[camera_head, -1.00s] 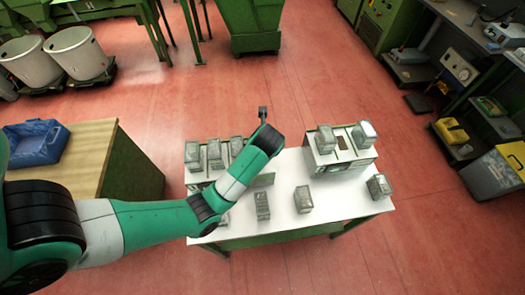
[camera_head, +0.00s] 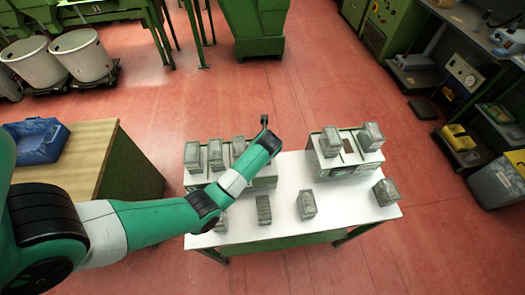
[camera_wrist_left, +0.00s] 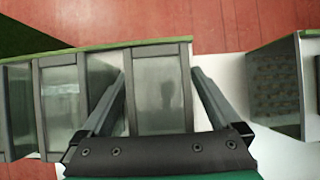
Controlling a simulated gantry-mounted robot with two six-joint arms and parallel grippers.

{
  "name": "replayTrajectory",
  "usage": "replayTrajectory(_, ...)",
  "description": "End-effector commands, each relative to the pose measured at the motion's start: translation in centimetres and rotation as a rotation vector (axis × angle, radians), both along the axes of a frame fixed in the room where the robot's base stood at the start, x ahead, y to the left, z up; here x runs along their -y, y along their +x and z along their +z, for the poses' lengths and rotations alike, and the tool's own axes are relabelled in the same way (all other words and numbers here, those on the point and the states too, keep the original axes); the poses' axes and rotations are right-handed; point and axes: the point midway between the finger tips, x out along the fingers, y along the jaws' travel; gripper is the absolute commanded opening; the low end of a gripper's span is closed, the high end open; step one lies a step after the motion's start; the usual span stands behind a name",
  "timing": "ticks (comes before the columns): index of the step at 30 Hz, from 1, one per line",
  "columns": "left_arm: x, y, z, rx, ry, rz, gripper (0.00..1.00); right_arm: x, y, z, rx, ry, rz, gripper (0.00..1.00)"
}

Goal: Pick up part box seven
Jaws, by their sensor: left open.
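Several grey, clear-sided part boxes are on a white table (camera_head: 340,211). Three boxes (camera_head: 215,153) stand in the left rack (camera_head: 264,183), and two boxes (camera_head: 370,136) stand in the right rack (camera_head: 341,171) with a gap between them. Loose boxes stand along the front, including one (camera_head: 263,209), another (camera_head: 306,204) and one at the right (camera_head: 386,192). I cannot read which is number seven. In the left wrist view my left gripper (camera_wrist_left: 158,74) is open, its fingers on either side of a grey box (camera_wrist_left: 160,95). Contact cannot be told. My right gripper is out of view.
A wooden bench (camera_head: 75,150) with a blue crate (camera_head: 38,140) stands left of the table. Grey-white bins (camera_head: 83,55) are at the far left. Red floor lies open around the table.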

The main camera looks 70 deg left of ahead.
Motion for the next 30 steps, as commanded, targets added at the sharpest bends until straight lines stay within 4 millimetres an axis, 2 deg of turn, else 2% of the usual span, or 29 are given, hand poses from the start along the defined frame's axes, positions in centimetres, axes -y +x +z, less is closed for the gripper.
replayTrajectory(5,0.0,0.02,0.09,0.001,0.0,-0.001,0.96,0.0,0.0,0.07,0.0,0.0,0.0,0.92)
replayTrajectory(20,0.03,0.01,0.09,0.001,0.0,-0.001,0.06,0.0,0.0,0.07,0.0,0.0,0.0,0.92)
replayTrajectory(30,0.0,0.06,0.72,0.002,0.0,-0.001,0.06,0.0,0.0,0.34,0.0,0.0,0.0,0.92)
